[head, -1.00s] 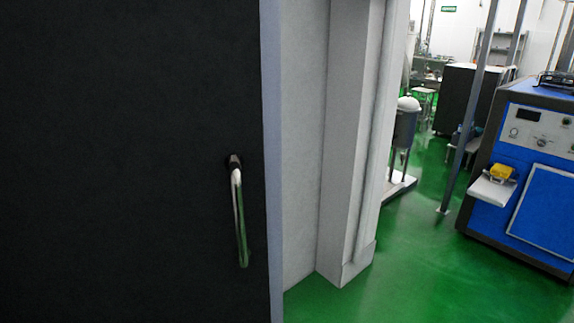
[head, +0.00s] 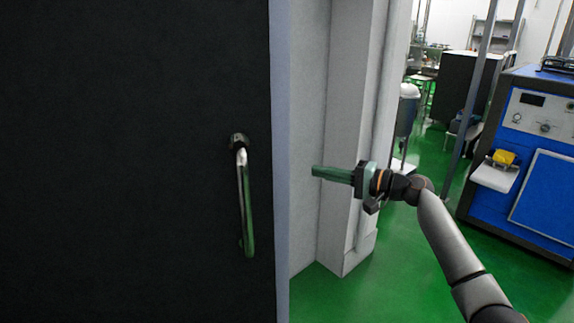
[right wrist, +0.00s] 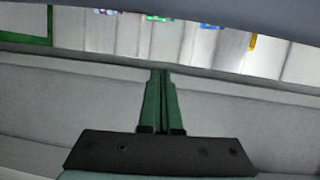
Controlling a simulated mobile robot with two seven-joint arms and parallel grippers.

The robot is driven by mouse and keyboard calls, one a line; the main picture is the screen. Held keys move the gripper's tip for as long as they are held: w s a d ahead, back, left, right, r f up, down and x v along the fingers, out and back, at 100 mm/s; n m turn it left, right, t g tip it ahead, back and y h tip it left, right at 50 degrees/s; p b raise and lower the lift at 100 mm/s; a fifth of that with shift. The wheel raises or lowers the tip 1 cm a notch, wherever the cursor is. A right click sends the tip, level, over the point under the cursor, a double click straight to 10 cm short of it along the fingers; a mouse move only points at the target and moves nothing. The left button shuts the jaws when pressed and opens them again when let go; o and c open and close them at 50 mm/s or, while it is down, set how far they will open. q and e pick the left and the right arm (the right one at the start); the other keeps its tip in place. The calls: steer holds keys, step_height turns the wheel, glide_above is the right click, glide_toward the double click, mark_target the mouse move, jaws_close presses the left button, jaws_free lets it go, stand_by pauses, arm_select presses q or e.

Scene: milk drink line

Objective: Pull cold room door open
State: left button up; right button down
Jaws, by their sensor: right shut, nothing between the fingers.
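The cold room door (head: 120,160) is a large dark panel filling the left of the head view, with a pale edge on its right side. Its handle (head: 245,200) is a shiny upright metal bar near that edge. My right gripper (head: 314,171) is to the right of the handle and door edge, apart from both, pointing left. Its green fingers are together and empty; they also show in the right wrist view (right wrist: 159,75). The handle does not show clearly in the right wrist view. My left gripper is out of view.
A white wall and pillar (head: 350,130) stand just right of the door, behind my right gripper. A blue machine (head: 525,150) with a yellow item (head: 503,157) on its shelf stands at the right. Green floor (head: 400,250) is open between pillar and machine.

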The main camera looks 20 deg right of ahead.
steer(key=w+a+r+p, duration=0.3)
steer(key=w+a, duration=0.1)
steer(key=a, duration=0.3)
steer(key=shift+a+y+p, duration=0.35)
steer(key=shift+y, duration=0.05)
stand_by(0.4)
stand_by(0.5)
